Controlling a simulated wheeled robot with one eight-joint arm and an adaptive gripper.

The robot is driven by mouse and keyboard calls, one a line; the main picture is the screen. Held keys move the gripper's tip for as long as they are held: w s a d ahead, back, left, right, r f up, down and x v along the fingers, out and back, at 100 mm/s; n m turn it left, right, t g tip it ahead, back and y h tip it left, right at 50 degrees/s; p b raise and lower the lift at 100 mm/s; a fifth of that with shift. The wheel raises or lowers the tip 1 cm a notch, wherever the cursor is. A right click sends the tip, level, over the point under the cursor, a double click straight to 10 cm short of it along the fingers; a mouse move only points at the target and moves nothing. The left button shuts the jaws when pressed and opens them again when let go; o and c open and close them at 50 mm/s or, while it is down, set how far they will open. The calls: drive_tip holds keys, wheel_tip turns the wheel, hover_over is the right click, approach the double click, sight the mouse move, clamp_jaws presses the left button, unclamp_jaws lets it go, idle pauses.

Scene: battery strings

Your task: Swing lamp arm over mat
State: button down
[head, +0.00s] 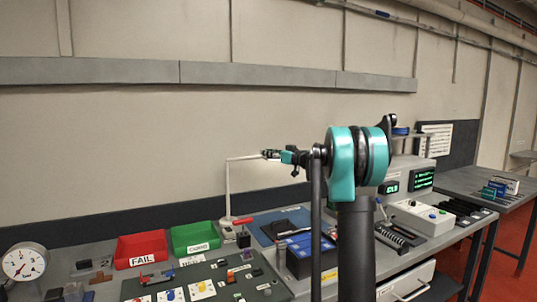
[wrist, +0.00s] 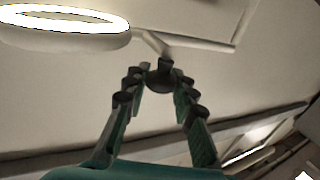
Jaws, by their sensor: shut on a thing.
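In the wrist view, my gripper (wrist: 160,88) is closed around a dark knob (wrist: 160,74) below a pale lamp arm (wrist: 205,42). The lit ring head (wrist: 65,38) shows at upper left there. In the head view the gripper and my arm hide the lamp's head. The blue mat (head: 262,236) lies on the bench below and right of the post, partly covered by dark items and a blue-topped battery block.
A red FAIL bin (head: 142,249) and a green bin (head: 195,237) stand at the bench's back left. A gauge (head: 25,262) is at far left. A parts board (head: 200,288) lies in front. Instruments (head: 420,217) stand right of my arm.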

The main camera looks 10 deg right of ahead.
drive_tip(key=shift+s, duration=0.1)
drive_tip(key=s+a+m+t+h, duration=0.4)
drive_tip(key=s+a+m+h, duration=0.2)
drive_tip(key=s+h, duration=0.6)
drive_tip(key=shift+s+a+m+h, duration=0.2)
drive_tip(key=shift+s+m+h, duration=0.2)
drive_tip(key=shift+m, duration=1)
drive_tip(key=c, duration=1.3)
unclamp_jaws()
drive_tip(key=shift+o, duration=0.2)
